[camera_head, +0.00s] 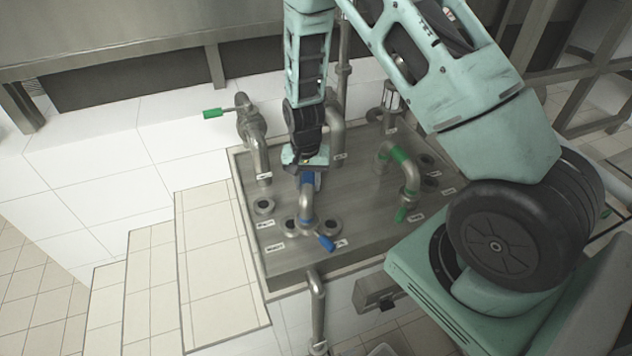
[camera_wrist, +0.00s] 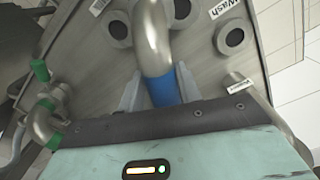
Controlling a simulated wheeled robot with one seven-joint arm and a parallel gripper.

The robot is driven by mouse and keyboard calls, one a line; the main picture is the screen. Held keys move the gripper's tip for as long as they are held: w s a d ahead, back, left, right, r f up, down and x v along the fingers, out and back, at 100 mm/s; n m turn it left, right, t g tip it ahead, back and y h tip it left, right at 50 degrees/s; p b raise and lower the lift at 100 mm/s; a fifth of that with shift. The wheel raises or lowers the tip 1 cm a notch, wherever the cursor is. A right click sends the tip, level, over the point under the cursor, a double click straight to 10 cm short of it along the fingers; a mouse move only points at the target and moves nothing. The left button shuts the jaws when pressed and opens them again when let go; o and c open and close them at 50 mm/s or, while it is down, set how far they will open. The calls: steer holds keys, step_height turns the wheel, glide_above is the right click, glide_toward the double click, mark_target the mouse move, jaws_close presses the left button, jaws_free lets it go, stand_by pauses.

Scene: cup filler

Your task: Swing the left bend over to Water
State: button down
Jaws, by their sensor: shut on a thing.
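The left bend (camera_head: 307,203) is a steel pipe with a blue band and a blue handle (camera_head: 327,243) at its front end. My gripper (camera_head: 307,172) is shut on the bend at the blue band, which also shows in the wrist view (camera_wrist: 166,92) between the two fingers. The front end of the bend stands between a port on its left (camera_head: 290,224) and a port on its right (camera_head: 331,226). A third port (camera_wrist: 229,38), beside a label reading Wash, is farther left in the head view. I cannot read a Water label.
A second bend (camera_head: 409,172) with green bands and a green handle stands on the right of the steel panel (camera_head: 350,220). An upright pipe with a green lever (camera_head: 214,113) is at the back left. Bare panel lies right of the left bend.

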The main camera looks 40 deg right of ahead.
steer(key=shift+w+a+m, duration=0.45)
steer(key=shift+w+m, duration=0.1)
steer(key=shift+m, duration=0.25)
steer(key=shift+w+a+m, duration=0.45)
steer(key=shift+w+m, duration=0.05)
steer(key=shift+m, duration=0.3)
steer(key=c, duration=1)
jaws_free()
steer(key=shift+o, duration=0.2)
step_height(320, 180, up, 18)
steer(key=b, duration=0.3)
steer(key=shift+w+a+f, duration=0.15)
steer(key=shift+f, duration=0.1)
